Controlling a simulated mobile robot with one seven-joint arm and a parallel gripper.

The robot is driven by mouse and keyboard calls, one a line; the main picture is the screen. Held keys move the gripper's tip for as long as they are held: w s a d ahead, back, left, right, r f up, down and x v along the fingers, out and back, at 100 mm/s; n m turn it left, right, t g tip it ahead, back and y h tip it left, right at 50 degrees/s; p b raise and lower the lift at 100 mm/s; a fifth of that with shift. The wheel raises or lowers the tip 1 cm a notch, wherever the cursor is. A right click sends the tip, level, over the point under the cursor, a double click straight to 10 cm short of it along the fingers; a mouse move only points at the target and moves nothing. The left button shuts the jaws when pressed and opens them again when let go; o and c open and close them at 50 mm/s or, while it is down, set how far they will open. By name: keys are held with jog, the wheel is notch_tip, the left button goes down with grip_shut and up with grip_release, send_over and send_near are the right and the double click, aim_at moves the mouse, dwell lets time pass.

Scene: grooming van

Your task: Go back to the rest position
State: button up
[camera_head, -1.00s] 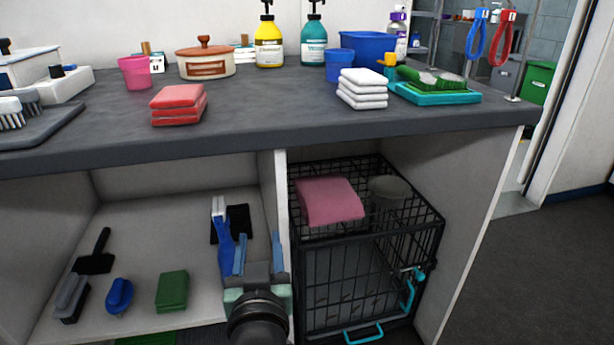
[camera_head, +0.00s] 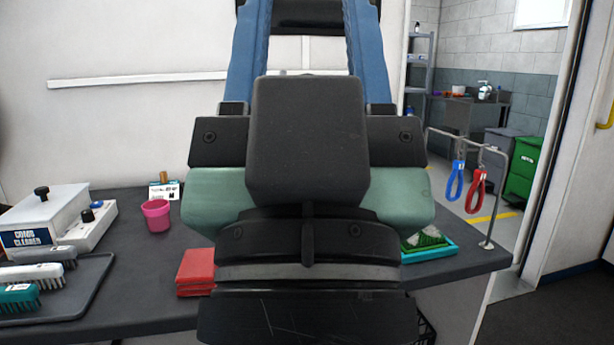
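My gripper (camera_head: 308,12) fills the middle of the head view, raised close to the camera and pointing up. Its two blue fingers stand wide apart, and their tips reach the top edge of the picture. A dark shape (camera_head: 306,16) shows between them at the top; I cannot tell what it is, and I see no clear grip on it. The gripper's dark and green body hides the middle of the counter and most of what stands there.
The grey counter (camera_head: 130,262) holds a pink cup (camera_head: 156,215), folded red towels (camera_head: 196,272), a white comb cleaner box (camera_head: 42,220), brushes on a tray (camera_head: 90,285) and a teal tray (camera_head: 446,250). Blue and red loops (camera_head: 475,190) hang from a rail at right.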

notch_tip(320, 180, up, 28)
jog(key=p, duration=2.5)
